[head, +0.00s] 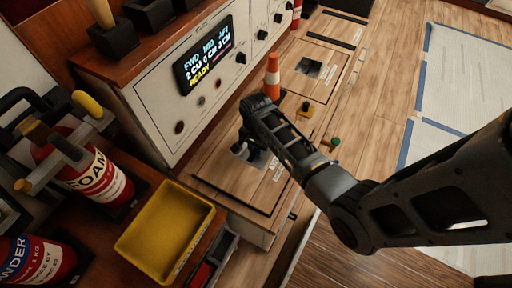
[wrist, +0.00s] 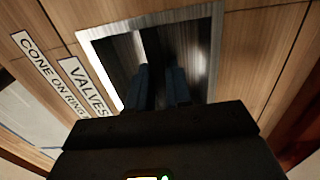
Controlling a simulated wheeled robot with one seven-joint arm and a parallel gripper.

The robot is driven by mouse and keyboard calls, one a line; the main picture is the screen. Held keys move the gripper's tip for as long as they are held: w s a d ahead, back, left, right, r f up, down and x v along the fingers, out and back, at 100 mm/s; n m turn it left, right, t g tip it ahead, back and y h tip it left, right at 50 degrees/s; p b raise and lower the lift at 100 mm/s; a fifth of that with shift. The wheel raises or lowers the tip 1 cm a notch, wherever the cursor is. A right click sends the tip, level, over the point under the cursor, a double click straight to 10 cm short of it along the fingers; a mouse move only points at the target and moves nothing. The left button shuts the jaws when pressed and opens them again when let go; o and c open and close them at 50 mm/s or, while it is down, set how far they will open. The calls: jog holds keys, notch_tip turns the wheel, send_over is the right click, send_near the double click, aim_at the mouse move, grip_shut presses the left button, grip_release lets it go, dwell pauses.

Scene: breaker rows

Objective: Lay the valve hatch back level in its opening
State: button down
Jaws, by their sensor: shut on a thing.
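The valve hatch (head: 222,178) is a wooden panel on the low deck in front of the console. Its VALVES label (wrist: 86,84) and metal-rimmed recess (wrist: 108,35) show in the wrist view. My gripper (wrist: 158,86) reaches into the recess, with its two bluish fingers shut on the dark grip bar (wrist: 152,45). In the head view my gripper (head: 249,150) is over the hatch and hides part of it. Dark lines show along the hatch's near edges; I cannot tell how far it is raised or tilted.
An orange cone (head: 272,78) stands just behind my gripper. A yellow-based fitting (head: 304,110) and a green-topped knob (head: 335,142) are close to my arm. Another hatch (head: 325,62) lies farther back. A yellow tray (head: 168,228) and foam extinguisher (head: 95,180) are at left. The console (head: 160,95) borders the deck.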

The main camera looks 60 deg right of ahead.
jog(key=shift+w+f+b, duration=0.1)
jog(key=shift+f+b, duration=0.4)
jog(key=shift+f, duration=0.35)
jog(key=c, duration=1.4)
grip_release()
jog(key=o, duration=0.4)
jog(key=shift+o, duration=0.2)
jog(key=shift+f, duration=0.1)
jog(key=shift+r+p, duration=1.15)
jog(key=shift+r, duration=2.85)
jog(key=shift+a, duration=0.1)
